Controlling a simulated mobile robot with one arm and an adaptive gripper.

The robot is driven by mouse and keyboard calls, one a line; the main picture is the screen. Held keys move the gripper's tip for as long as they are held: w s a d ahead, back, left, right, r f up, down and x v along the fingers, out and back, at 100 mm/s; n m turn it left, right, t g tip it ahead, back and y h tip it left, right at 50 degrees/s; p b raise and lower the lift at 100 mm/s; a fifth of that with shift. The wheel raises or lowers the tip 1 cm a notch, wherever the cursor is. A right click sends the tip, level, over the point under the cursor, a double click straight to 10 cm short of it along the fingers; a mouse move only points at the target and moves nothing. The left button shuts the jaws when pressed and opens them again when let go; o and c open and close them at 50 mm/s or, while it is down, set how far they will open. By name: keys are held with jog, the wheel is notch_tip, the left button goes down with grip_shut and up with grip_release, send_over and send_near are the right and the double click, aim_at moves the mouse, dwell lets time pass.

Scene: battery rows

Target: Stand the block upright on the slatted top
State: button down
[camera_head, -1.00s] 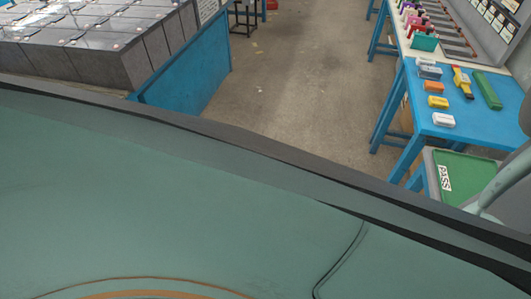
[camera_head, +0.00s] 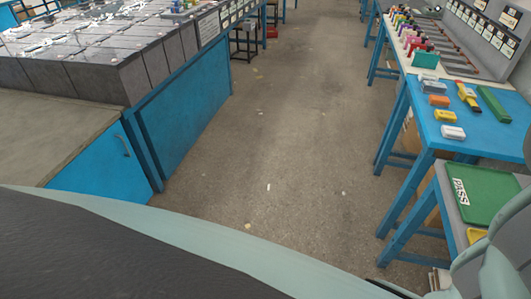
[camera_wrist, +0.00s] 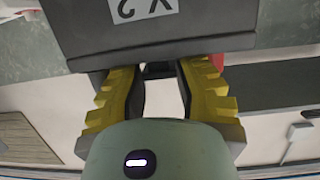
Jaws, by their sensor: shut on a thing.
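A dark grey block (camera_wrist: 150,42) with a white label bearing a black mark fills the top middle of the wrist view. My gripper (camera_wrist: 157,80) has yellow stepped fingers with dark pads, and they are closed on the block's near edge. The far side of the block is cut off by the frame. A brown, lined surface (camera_wrist: 22,138) shows at the left of the wrist view; I cannot tell whether it is the slatted top. Neither gripper nor block shows in the head view.
Battery rows (camera_head: 100,60) stand at left beside a bare-topped blue bench (camera_head: 55,140). At right a blue table (camera_head: 440,125) holds small coloured items, a yellow tool and a green bar. A green PASS tray (camera_head: 490,195) lies nearer.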

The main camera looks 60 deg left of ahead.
jog(key=shift+f+b, duration=1.5)
jog(key=shift+f, duration=0.9)
jog(key=shift+w+r, duration=0.1)
jog(key=c, duration=0.7)
grip_release()
jog(key=shift+c, duration=0.2)
jog(key=shift+f, duration=0.2)
